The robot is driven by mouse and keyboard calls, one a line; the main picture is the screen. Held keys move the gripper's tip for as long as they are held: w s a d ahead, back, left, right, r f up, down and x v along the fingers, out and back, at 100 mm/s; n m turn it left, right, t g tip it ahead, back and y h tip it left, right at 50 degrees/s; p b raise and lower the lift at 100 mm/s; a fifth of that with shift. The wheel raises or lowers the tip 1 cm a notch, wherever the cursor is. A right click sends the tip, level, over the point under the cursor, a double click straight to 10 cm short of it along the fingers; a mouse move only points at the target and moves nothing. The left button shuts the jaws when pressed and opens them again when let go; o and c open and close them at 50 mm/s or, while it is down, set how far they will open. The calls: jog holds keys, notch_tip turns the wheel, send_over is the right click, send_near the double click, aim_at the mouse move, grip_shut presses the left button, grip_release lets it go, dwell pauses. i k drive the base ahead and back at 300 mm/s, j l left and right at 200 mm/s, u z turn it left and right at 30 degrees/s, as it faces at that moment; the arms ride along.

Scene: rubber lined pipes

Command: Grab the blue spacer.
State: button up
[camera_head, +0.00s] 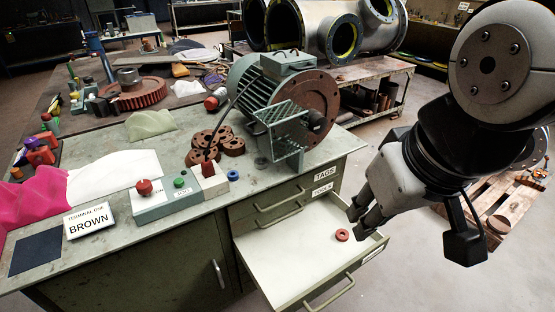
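A small blue-grey ring (232,175), which may be the blue spacer, lies on the green workbench top (285,178) just right of the red-knobbed control boxes. A second small blue-grey piece (261,162) sits near the motor's bracket; its shape is too small to make out. A red ring (342,235) lies in the open drawer (285,258). My gripper (360,219) points down over the drawer's right part, close above and right of the red ring in the picture. Its fingers look apart, with nothing between them. It is well to the right of both blue-grey pieces.
A large motor (280,95) with a metal bracket (285,125) stands between my gripper and the bench's left part. Brown flanged parts (215,143) and control boxes (170,200) crowd the bench front. A pallet (510,205) lies at the right.

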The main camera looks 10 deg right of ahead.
aim_at(234, 176)
jog(key=i+j+u, duration=0.1)
jog(key=i+u, duration=0.5)
jog(key=u, duration=0.15)
jog(key=i+u, duration=0.35)
